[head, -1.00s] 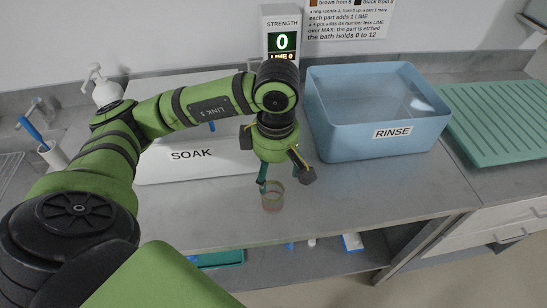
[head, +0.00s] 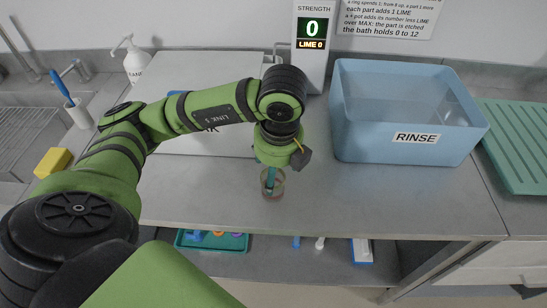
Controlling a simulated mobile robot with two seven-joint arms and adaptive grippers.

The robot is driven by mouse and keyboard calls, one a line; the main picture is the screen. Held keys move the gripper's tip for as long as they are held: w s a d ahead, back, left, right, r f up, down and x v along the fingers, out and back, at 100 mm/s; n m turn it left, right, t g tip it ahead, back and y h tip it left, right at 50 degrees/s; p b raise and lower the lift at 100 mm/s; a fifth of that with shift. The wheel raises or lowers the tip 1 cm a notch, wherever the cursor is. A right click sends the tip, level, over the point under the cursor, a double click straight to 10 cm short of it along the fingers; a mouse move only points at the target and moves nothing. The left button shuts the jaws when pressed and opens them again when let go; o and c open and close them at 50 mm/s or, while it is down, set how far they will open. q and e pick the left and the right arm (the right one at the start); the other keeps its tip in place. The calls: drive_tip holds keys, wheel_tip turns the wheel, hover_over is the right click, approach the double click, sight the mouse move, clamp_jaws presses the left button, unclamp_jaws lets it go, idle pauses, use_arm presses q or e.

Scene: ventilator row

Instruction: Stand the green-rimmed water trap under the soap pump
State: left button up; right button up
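A small clear cup-like trap (head: 272,190) with a reddish band and a faintly greenish rim is upright at the front middle of the grey bench. I cannot tell whether it touches the bench. My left gripper (head: 270,182) points down at it. One teal finger reaches its rim; the other finger is hidden, so its grip is unclear. The white soap pump (head: 136,66) stands at the back left, beside the sink, well away from the trap. Its nozzle points left. My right gripper is not in view.
A blue RINSE bin (head: 416,137) stands right of the gripper. The white SOAK bath (head: 208,146) lies behind my arm, with the STRENGTH display (head: 313,45) behind. A yellow sponge (head: 52,162) and a brush cup (head: 77,112) are by the sink. The bench front left of the trap is clear.

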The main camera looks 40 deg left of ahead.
use_arm(q)
drive_tip(key=shift+a+f, duration=0.2)
drive_tip(key=shift+f, duration=0.8)
drive_tip(key=shift+a+f, duration=0.1)
drive_tip(key=shift+f, duration=0.25)
drive_tip(key=f, duration=0.1)
drive_tip(key=f+p, duration=0.1)
drive_tip(key=f, duration=0.2)
drive_tip(key=shift+w+a+f, duration=0.15)
drive_tip(key=shift+w+a, duration=0.1)
drive_tip(key=c, duration=1.1)
drive_tip(key=shift+c, duration=0.2)
